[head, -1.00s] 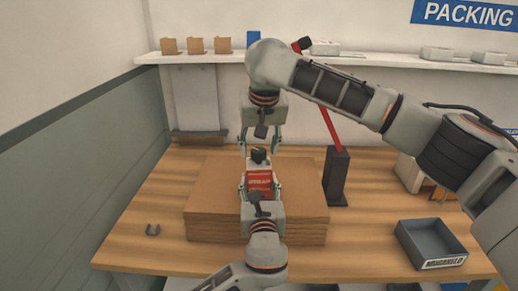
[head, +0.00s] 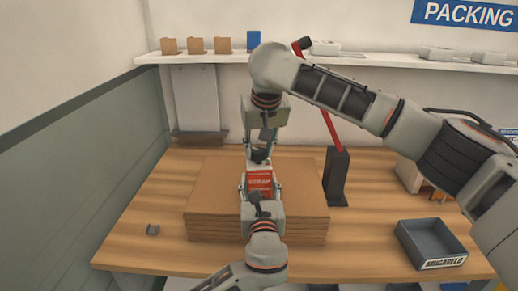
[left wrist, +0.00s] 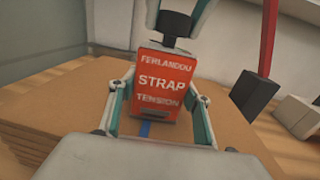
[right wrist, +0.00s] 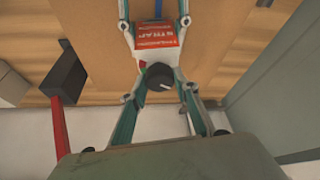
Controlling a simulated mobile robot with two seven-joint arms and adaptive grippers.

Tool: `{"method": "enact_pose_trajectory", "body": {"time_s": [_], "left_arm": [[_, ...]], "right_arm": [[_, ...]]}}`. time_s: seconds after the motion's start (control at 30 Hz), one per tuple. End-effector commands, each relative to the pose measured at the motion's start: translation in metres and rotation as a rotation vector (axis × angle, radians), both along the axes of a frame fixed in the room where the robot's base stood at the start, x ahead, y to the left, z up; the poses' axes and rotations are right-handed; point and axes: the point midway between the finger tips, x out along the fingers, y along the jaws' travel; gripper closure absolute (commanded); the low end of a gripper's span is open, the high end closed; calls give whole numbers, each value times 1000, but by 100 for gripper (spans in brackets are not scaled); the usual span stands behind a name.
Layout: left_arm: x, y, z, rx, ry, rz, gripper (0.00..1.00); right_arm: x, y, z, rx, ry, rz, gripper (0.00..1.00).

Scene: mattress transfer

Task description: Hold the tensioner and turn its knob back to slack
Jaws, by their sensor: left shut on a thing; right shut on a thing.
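The tensioner (head: 259,184) is a red block with white STRAP lettering, upright above the cardboard stack. It also shows in the left wrist view (left wrist: 163,80) and the right wrist view (right wrist: 158,35). Its dark round knob (right wrist: 160,76) with a pale mark is on top; it also shows in the left wrist view (left wrist: 174,24). My left gripper (head: 260,188) is shut on the tensioner's body from the front, one finger on each side. My right gripper (head: 259,151) comes from above and is shut on the knob, fingers on both sides. A blue strap (left wrist: 146,129) shows below the body.
The brown cardboard stack (head: 210,215) lies on the wooden table (head: 150,200). A dark post (head: 337,180) with a red arm stands right of it. A shelf (head: 350,59) runs behind.

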Motion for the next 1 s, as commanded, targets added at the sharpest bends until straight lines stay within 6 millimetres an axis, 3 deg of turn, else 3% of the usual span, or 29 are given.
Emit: {"method": "enact_pose_trajectory", "body": {"time_s": [0.6,1.0], "left_arm": [[0,1,1,0,-2,1,98],[0,1,1,-1,-2,1,98]], "right_arm": [[2,-4,0,17,1,448,92],[3,-5,0,19,0,620,92]]}}
